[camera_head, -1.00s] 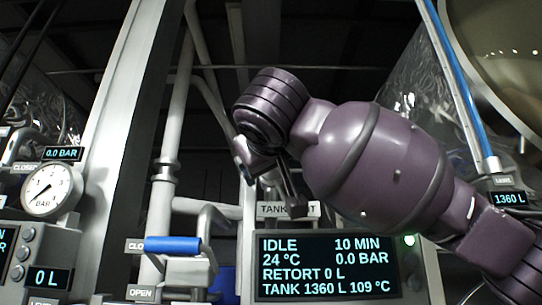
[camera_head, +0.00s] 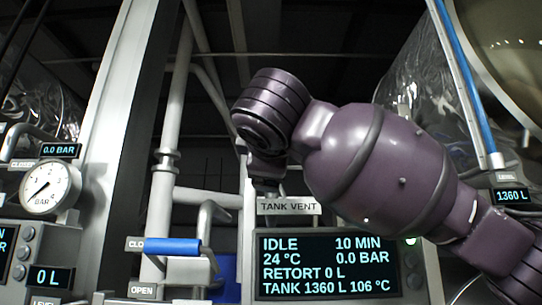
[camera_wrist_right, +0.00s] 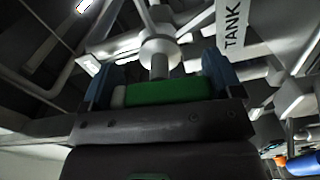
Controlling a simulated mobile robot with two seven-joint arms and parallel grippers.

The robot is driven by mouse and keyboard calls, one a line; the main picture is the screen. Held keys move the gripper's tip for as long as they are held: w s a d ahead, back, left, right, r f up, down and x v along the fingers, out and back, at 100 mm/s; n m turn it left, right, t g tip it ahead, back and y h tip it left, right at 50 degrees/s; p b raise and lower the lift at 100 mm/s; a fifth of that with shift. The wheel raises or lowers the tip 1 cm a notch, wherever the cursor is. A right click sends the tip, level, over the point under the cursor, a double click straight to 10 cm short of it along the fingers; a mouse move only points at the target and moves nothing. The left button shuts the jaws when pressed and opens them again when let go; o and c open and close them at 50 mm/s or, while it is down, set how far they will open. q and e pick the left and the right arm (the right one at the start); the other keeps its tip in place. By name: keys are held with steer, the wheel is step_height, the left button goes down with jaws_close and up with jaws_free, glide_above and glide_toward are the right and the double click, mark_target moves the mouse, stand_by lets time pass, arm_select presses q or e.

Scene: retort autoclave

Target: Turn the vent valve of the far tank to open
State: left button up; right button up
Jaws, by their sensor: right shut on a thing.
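In the right wrist view, a green handle (camera_wrist_right: 165,92) sits under a round grey valve hub with a short stem (camera_wrist_right: 160,62). My right gripper (camera_wrist_right: 162,80) has a blue finger on each side of the handle and is shut on it. In the head view my purple right arm comes in from the right. The right gripper (camera_head: 266,165) shows only partly there, just above the "TANK VENT" sign (camera_head: 289,206), and the green handle is hidden. The valve's open or closed position cannot be read. My left gripper is not in view.
A display (camera_head: 325,265) below the sign reads IDLE, 0.0 BAR, TANK 1360 L 106 °C. A blue-handled lever (camera_head: 172,246) stands left of it, between closed and open labels. A pressure gauge (camera_head: 50,187) and grey pipes (camera_head: 165,195) stand at the left.

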steer(key=shift+n, duration=0.8)
steer(key=o, duration=0.7)
steer(key=shift+o, duration=0.2)
steer(key=s+b, duration=0.2)
steer(key=s, duration=0.9)
